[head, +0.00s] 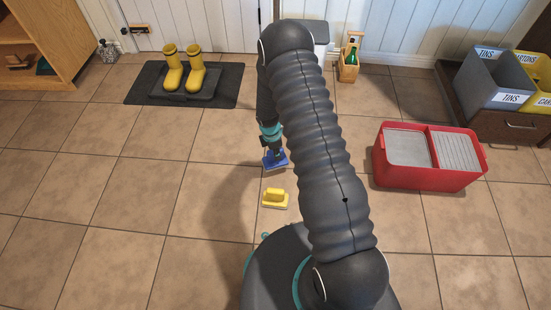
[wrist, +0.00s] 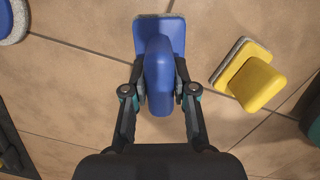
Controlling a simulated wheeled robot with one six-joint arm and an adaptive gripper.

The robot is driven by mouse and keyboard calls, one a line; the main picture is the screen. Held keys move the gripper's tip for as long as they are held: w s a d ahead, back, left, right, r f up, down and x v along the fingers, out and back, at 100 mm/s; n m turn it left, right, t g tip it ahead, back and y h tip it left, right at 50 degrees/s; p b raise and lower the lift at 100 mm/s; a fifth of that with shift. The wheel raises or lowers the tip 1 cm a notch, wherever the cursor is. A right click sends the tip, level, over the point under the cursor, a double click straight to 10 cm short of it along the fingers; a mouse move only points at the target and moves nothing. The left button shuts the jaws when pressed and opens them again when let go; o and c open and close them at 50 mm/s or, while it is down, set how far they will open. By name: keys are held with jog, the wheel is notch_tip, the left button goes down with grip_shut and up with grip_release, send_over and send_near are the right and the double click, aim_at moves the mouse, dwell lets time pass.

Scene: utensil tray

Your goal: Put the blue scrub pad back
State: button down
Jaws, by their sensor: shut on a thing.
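My gripper (wrist: 160,88) is shut on the upright handle of a blue scrub pad (wrist: 160,30), one finger on each side. In the head view my gripper (head: 270,143) points down with the blue pad (head: 275,160) under it, at or just above the tiled floor; I cannot tell which. A yellow scrub pad with a handle (head: 275,198) lies on the floor nearby, and it also shows at the right in the wrist view (wrist: 254,82). A red tray (head: 425,178) with two grey-floored compartments stands at the right; both look empty.
Another blue, grey-edged thing (wrist: 12,20) is cut off at the wrist view's upper left. Yellow boots (head: 184,68) stand on a dark mat (head: 232,84) at the back. Labelled bins (head: 492,82) stand at far right. Floor between pad and tray is partly hidden by my arm.

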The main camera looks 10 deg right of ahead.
jog(key=shift+f+b, duration=0.3)
jog(key=shift+f, duration=1.7)
jog(key=shift+f, duration=0.2)
jog(key=c, duration=0.9)
grip_release()
jog(key=shift+r, duration=0.1)
